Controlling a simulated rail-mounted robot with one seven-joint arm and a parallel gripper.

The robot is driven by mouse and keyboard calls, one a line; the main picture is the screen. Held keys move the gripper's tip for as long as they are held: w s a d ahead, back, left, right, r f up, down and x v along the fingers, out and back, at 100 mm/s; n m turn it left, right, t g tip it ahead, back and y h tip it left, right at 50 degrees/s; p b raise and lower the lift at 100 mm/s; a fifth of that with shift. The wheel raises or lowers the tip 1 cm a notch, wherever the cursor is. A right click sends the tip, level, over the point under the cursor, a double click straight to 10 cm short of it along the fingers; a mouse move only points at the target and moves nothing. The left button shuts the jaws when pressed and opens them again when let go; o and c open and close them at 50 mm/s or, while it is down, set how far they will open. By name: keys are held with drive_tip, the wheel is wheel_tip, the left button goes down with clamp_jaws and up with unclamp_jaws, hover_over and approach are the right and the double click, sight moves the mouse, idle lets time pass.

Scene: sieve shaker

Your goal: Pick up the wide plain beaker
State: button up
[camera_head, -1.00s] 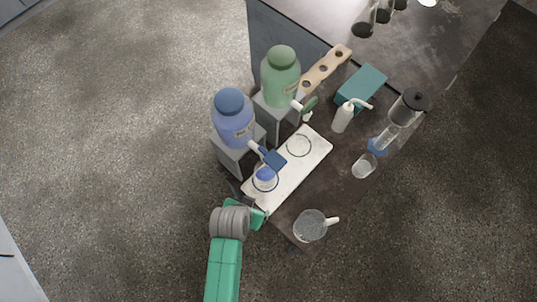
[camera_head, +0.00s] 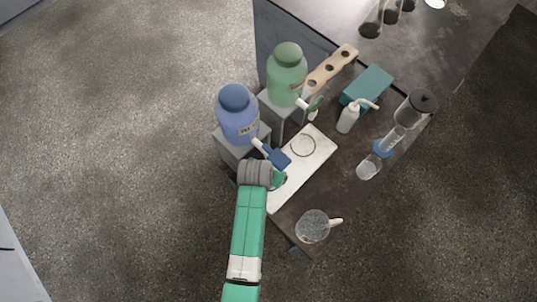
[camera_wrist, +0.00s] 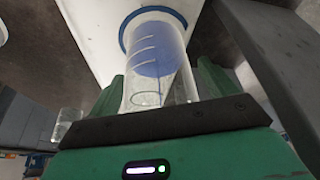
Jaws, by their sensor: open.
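A clear glass beaker (camera_wrist: 158,65) with blue liquid and pale marks on its wall stands over a blue ring on the white board (camera_wrist: 95,28) in the wrist view. My gripper (camera_wrist: 163,88) is open, with one green finger on each side of the beaker. I cannot tell whether they touch it. In the head view my gripper (camera_head: 278,179) is at the board's (camera_head: 310,165) near left part and hides this beaker. Another clear beaker (camera_head: 368,168) stands to the right of the board. I cannot tell which is the wide plain one.
A blue jar (camera_head: 238,115) and a green jar (camera_head: 287,75), both with taps, stand on grey blocks behind the board. A blue tap lever (camera_head: 277,157) is close to my gripper. A handled glass jug (camera_head: 313,227), a white bottle (camera_head: 347,118) and a teal box (camera_head: 367,88) stand nearby.

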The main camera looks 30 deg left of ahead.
drive_tip(key=shift+f, duration=0.2)
drive_tip(key=shift+c, duration=0.2)
drive_tip(key=c, duration=1.1)
drive_tip(key=shift+r, duration=0.15)
drive_tip(key=shift+r, duration=0.15)
drive_tip(key=s+p, duration=0.1)
drive_tip(key=s, duration=1.7)
drive_tip(key=shift+d, duration=0.15)
drive_tip(key=shift+r, duration=0.1)
